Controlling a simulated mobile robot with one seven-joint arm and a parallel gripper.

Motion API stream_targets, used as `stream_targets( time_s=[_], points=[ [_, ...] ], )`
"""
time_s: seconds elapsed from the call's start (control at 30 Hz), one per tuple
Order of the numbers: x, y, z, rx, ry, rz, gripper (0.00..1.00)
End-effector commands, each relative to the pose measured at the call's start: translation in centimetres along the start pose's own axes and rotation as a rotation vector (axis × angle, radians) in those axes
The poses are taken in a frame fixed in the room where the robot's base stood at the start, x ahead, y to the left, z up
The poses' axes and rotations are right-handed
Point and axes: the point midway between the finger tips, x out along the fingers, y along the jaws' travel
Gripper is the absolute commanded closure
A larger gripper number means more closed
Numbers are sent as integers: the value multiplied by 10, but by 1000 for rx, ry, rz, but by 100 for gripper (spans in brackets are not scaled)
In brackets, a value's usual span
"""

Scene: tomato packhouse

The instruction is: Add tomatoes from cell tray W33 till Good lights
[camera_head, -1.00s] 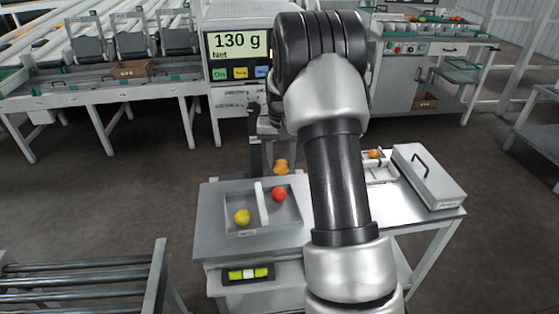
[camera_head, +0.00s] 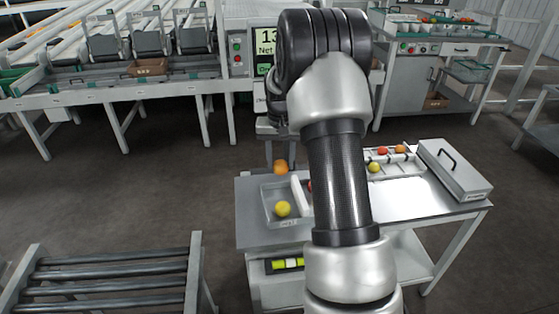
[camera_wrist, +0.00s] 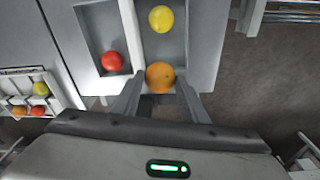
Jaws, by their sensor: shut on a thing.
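My gripper (camera_wrist: 160,100) is shut on an orange tomato (camera_wrist: 160,77); the tomato also shows in the head view (camera_head: 280,167), behind the far edge of a two-part tray (camera_head: 268,222). In the wrist view the tray (camera_wrist: 135,50) holds a red tomato (camera_wrist: 112,61) in one part and a yellow tomato (camera_wrist: 161,19) in the other. A cell tray (camera_wrist: 58,88) holds several yellow, orange and red tomatoes; it also shows in the head view (camera_head: 415,168). Its label is unreadable. The display (camera_head: 264,50) shows "13" and "Net", the rest hidden by my arm.
A grey lidded case (camera_head: 455,172) with a black handle stands at the table's right. A roller rack (camera_head: 110,280) is at the lower left. A conveyor line (camera_head: 110,90) runs behind. Dark floor lies open between them.

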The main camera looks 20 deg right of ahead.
Motion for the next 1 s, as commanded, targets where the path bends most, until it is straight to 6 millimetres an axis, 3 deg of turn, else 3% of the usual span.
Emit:
stream_targets(
  time_s=[0.47, 1.0],
  points=[
    [13, 1, 2, 2, 0, 0, 71],
    [74, 1, 10, 2, -2, 1, 71]
  ],
)
